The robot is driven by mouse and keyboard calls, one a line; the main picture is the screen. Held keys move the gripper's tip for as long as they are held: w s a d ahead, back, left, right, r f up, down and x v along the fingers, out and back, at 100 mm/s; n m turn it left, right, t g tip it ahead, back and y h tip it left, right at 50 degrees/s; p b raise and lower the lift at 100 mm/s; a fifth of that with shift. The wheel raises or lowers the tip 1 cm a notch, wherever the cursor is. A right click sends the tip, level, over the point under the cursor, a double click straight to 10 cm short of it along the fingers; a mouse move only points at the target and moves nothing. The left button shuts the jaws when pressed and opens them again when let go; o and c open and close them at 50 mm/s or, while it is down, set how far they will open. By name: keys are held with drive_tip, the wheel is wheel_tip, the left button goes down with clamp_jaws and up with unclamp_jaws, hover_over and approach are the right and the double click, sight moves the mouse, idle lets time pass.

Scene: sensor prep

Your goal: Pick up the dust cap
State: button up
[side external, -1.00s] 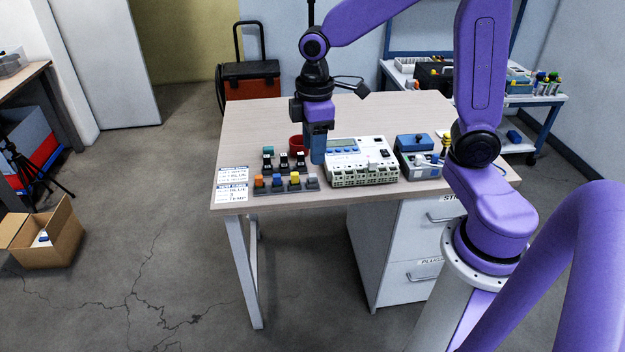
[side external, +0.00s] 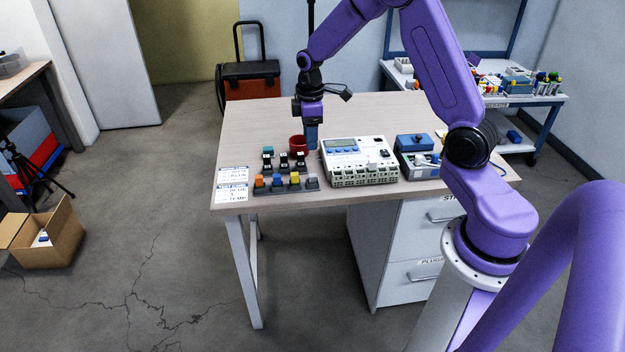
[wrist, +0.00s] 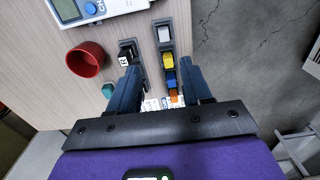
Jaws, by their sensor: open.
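A small teal piece (side external: 267,150) that may be the dust cap stands on the table at the back left of the small parts; no label confirms it. It also shows in the wrist view (wrist: 108,90), left of my left finger and clear of it. My gripper (side external: 312,148) points down above the table, just right of the red cup and behind the small parts. In the wrist view my gripper (wrist: 159,68) is open, with nothing held between its blue fingers. The fingers partly cover the small parts beneath.
A red cup (side external: 298,143) stands near the teal piece. Black labelled connectors (side external: 284,161) and a strip with orange, blue, yellow and grey pieces (side external: 276,186) lie in front. A white meter unit (side external: 365,175) and a blue-lidded box (side external: 415,142) stand right. The table's back is clear.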

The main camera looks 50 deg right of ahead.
hover_over(314, 175)
drive_tip(key=w, duration=0.1)
wheel_tip(314, 175, down, 6)
drive_tip(key=shift+w+f, duration=0.1)
drive_tip(key=shift+f, duration=0.1)
drive_tip(key=f, duration=0.2)
drive_tip(key=s+f, duration=0.1)
drive_tip(key=f, duration=0.1)
drive_tip(key=shift+f, duration=0.75)
clamp_jaws()
